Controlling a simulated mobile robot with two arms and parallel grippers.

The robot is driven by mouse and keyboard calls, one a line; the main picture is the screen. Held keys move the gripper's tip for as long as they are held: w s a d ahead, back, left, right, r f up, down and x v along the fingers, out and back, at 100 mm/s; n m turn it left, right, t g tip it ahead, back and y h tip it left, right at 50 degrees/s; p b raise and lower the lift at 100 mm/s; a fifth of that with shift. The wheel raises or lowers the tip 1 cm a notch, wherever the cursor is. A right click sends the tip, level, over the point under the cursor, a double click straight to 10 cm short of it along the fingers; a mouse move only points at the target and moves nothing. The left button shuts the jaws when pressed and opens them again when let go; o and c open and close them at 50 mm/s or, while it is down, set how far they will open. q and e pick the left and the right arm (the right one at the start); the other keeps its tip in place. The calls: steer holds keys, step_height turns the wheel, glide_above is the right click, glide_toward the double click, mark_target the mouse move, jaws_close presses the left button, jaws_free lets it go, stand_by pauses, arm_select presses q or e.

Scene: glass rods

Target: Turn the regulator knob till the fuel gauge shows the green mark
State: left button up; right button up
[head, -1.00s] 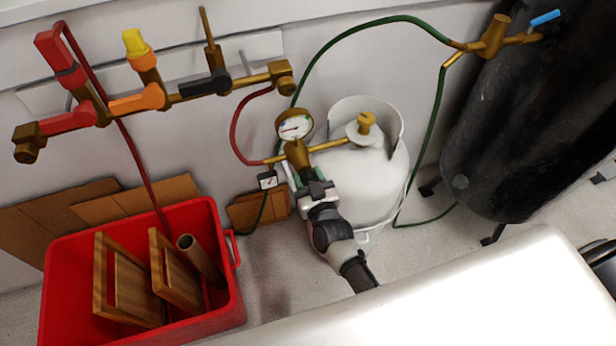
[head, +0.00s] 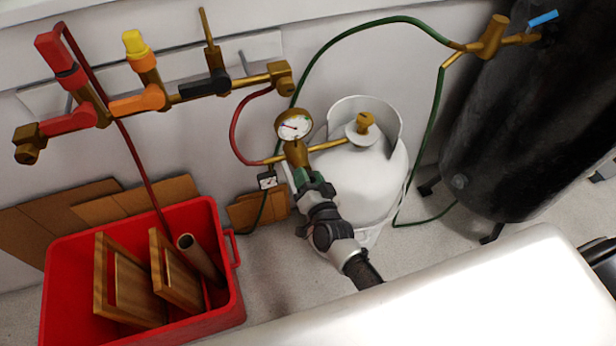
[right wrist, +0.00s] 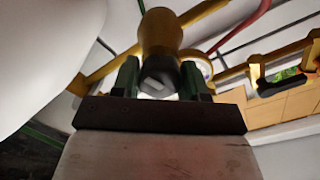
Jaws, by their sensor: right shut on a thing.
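The brass regulator (head: 296,153) sits beside the white gas cylinder (head: 372,180). A round dial gauge (head: 294,126) with a white face, small coloured marks and a reddish needle tops it. The needle lies roughly across the left part of the dial; whether it meets the green mark is too small to tell. My right gripper (head: 303,178) is shut on the knob at the regulator's lower end. In the right wrist view the grey knob (right wrist: 157,80) shows between the two green fingers. My left gripper is out of view.
A red crate (head: 225,290) with wooden frames stands at the left. A valve manifold (head: 190,92) runs along the wall. A black tank (head: 500,130) stands at the right, with a green hose (head: 362,28) leading to it.

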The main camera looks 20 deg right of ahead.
steer(key=m, duration=0.4)
steer(key=shift+f+m+b, duration=0.15)
steer(key=shift+m+b, duration=0.15)
steer(key=shift+b, duration=0.05)
steer(key=m+b, duration=0.1)
steer(key=m, duration=0.4)
steer(key=shift+f+b, duration=0.1)
steer(key=shift+b, duration=0.2)
steer(key=shift+m, duration=0.5)
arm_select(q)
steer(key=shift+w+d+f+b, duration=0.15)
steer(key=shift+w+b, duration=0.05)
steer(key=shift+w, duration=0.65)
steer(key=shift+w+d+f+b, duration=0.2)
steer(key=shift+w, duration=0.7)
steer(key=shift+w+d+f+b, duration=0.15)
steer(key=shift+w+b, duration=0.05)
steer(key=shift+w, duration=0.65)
arm_select(e)
steer(key=shift+m, duration=1.5)
steer(key=o, duration=0.9)
steer(key=shift+s, duration=0.1)
